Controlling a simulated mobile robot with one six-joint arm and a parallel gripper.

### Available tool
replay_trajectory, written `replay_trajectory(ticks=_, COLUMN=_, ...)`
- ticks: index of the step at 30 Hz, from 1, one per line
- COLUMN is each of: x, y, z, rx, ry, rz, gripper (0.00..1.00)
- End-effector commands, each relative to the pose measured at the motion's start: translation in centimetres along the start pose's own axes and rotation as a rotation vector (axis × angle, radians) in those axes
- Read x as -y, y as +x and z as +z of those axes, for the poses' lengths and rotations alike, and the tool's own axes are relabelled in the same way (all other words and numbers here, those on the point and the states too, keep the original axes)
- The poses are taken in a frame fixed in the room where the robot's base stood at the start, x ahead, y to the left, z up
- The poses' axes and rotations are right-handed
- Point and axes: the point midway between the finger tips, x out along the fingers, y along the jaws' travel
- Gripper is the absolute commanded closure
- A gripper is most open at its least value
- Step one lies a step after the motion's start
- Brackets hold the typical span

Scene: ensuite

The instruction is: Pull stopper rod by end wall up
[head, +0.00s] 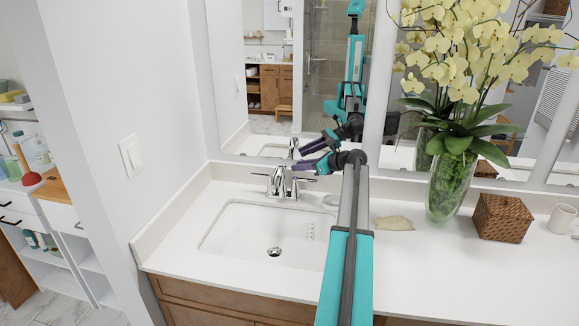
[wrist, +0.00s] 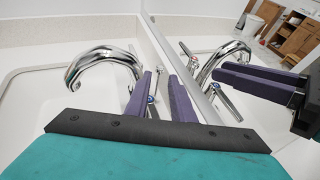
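The chrome faucet (head: 279,182) stands at the back of the white sink (head: 213,226); its curved spout (wrist: 100,62) fills the left of the wrist view. My gripper (head: 303,166) reaches in from the right, behind and beside the faucet, close to the mirror. In the wrist view its two purple fingers (wrist: 160,76) are apart. A thin chrome piece (wrist: 157,72) shows between the fingertips, perhaps the stopper rod; I cannot tell whether they touch it. A chrome handle with a blue mark (wrist: 151,98) is partly hidden by the left finger. The drain stopper (head: 274,252) sits in the basin.
The mirror (head: 270,100) rises close behind the faucet and reflects my arm and the faucet. To the right on the counter (head: 440,275) are a beige object (head: 394,223), an orchid vase (head: 450,190), a woven box (head: 502,218) and a mug (head: 561,218). A side wall stands left.

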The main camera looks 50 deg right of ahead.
Motion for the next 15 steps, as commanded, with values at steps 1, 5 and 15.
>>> replay_trajectory(ticks=1, x=0.1, y=0.8, z=0.2, rx=0.000, ry=0.001, rz=0.001, gripper=0.78)
replay_trajectory(ticks=5, x=0.0, y=2.7, z=0.1, rx=0.000, ry=0.001, rz=0.002, gripper=0.78)
replay_trajectory(ticks=15, x=0.0, y=5.7, z=0.0, rx=0.000, ry=0.000, rz=0.001, gripper=0.78)
